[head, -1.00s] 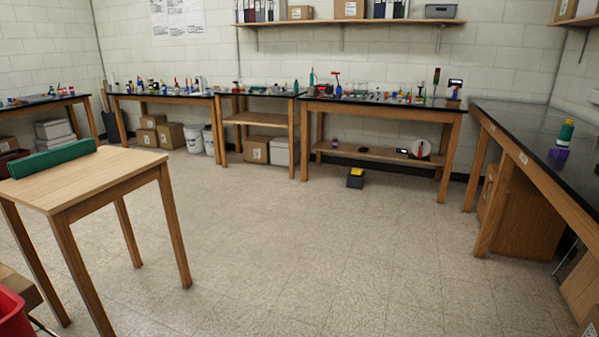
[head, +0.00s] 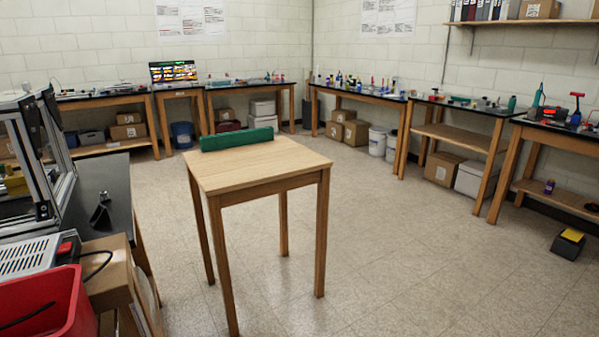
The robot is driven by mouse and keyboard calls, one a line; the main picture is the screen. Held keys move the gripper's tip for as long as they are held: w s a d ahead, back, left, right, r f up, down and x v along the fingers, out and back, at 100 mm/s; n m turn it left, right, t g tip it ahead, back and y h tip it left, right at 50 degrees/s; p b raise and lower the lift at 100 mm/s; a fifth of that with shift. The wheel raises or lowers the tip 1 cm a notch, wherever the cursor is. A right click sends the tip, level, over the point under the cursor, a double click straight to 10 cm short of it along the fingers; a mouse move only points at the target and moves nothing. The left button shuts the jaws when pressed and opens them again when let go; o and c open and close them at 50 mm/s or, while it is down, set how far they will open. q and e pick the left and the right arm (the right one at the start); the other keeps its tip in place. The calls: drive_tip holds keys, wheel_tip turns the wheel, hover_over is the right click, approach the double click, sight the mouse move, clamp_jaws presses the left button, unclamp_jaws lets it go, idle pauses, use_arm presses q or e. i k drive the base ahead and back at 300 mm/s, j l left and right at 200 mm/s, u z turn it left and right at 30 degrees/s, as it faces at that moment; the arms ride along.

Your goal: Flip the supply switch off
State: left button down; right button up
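At the lower left of the head view a light grey vented box (head: 28,262), which looks like a power supply, has a red part (head: 66,247) at its right end. I cannot tell whether this red part is the supply switch or which way it is set. A dark cable (head: 97,262) runs from that end. The metal extrusion frame (head: 50,150) stands on a dark bench (head: 105,180) behind it, cut off by the left edge. Neither of my grippers is in view.
A small wooden table (head: 265,165) with a green block (head: 238,137) stands in the middle. A red bin (head: 45,305) and a cardboard box (head: 108,275) are at the lower left. Benches line the far walls.

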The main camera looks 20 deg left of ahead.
sight(66, 248)
drive_tip(key=i+u, duration=0.15)
drive_tip(key=u, duration=0.3)
drive_tip(key=i+u, duration=0.15)
drive_tip(key=u, duration=0.35)
drive_tip(key=i+l+u, duration=0.15)
drive_tip(key=u, duration=0.3)
drive_tip(key=i+l+u, duration=0.1)
drive_tip(key=u, duration=0.4)
drive_tip(key=i+l+u, duration=0.1)
drive_tip(key=l+u, duration=0.35)
drive_tip(key=j, duration=0.15)
